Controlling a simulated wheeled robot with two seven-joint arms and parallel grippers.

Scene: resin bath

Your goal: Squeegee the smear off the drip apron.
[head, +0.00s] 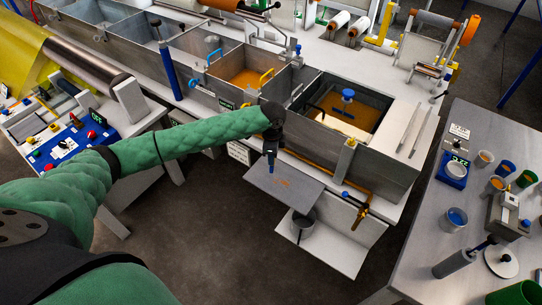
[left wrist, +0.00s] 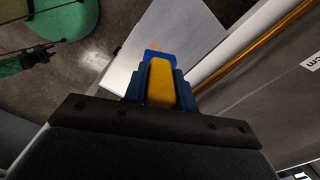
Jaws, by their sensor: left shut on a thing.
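The drip apron (head: 303,198) is a flat grey plate below the front of the resin tank. An orange smear (head: 284,182) lies near its middle. My left gripper (head: 271,152) is over the apron's far left part, pointing down. In the left wrist view it is shut on the squeegee (left wrist: 159,85), with a yellow handle between dark blue fingers and a blue end beyond them. That end overlaps the apron (left wrist: 180,32) in the picture; I cannot tell whether it touches. Some orange smear shows just past it. A dark end that looks like my right gripper (left wrist: 38,55) shows at left, its jaws unclear.
The resin tank (head: 393,160) stands behind the apron, with an amber pipe and valve (head: 358,205) to the right. A grey cup (head: 302,225) is below the apron's front edge. A side table (head: 415,240) with cups and a scale is at right. Open floor lies in front.

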